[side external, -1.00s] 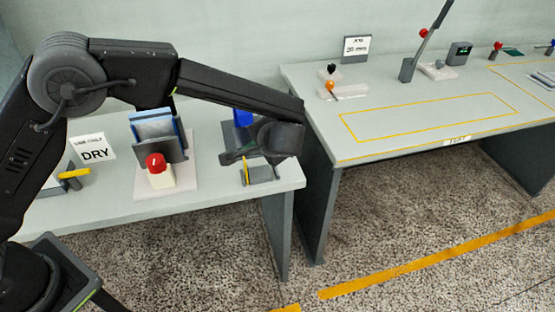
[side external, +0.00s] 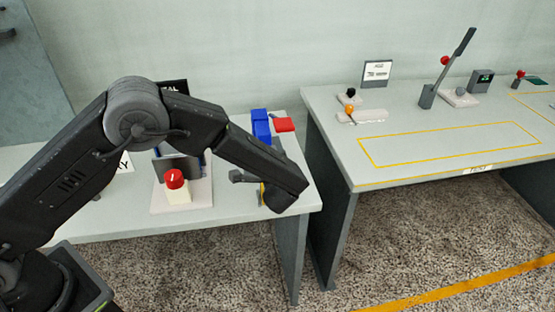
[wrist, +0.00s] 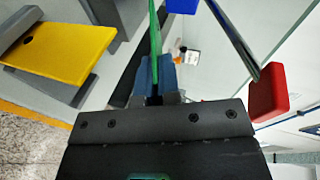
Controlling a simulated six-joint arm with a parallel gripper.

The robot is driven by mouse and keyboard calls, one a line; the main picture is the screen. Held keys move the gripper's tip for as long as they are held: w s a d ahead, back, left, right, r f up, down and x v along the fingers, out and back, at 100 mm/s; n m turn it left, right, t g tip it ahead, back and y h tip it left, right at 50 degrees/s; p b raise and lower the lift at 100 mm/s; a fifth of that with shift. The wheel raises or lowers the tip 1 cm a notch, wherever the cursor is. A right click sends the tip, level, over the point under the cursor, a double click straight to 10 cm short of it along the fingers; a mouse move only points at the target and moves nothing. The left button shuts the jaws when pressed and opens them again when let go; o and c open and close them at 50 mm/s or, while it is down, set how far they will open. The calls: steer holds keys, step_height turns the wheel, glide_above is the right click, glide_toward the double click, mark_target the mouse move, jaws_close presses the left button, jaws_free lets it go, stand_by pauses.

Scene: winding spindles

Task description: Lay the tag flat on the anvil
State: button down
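A yellow plate with a hole (wrist: 65,52), which looks like the tag, sits tilted against a grey stand (wrist: 22,25) at upper left in the wrist view. A sliver of yellow (side external: 262,193) shows beside my wrist in the side view. My gripper (wrist: 155,98) is at the near table's right end, apart from the plate in the wrist view. Two short grey pieces at its front sit close together, with blue behind; whether they hold anything is unclear. My wrist hides most of the spot in the side view. I cannot identify the anvil for certain.
A red block (side external: 284,124) and blue blocks (side external: 261,124) stand behind my wrist; the red one also shows in the wrist view (wrist: 268,95). A red button on a pale base (side external: 177,190) is left of my wrist. A gap separates the far table (side external: 330,110).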

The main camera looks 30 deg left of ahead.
steer(key=shift+w+a+f, duration=0.15)
steer(key=shift+a+f, duration=0.05)
steer(key=shift+f, duration=0.3)
steer(key=shift+w+a+f, duration=0.15)
steer(key=shift+w+f, duration=0.05)
steer(key=shift+f, duration=0.35)
steer(key=shift+w+a+f, duration=0.15)
steer(key=shift+a+f, duration=0.05)
steer(key=shift+f, duration=0.3)
steer(key=shift+a+r+x, duration=0.15)
steer(key=shift+r+x, duration=0.05)
steer(key=shift+x, duration=0.75)
steer(key=shift+a+r+x, duration=0.15)
steer(key=shift+x, duration=0.8)
steer(key=c, duration=1.1)
jaws_free()
steer(key=shift+s+f, duration=0.1)
steer(key=shift+o, duration=0.2)
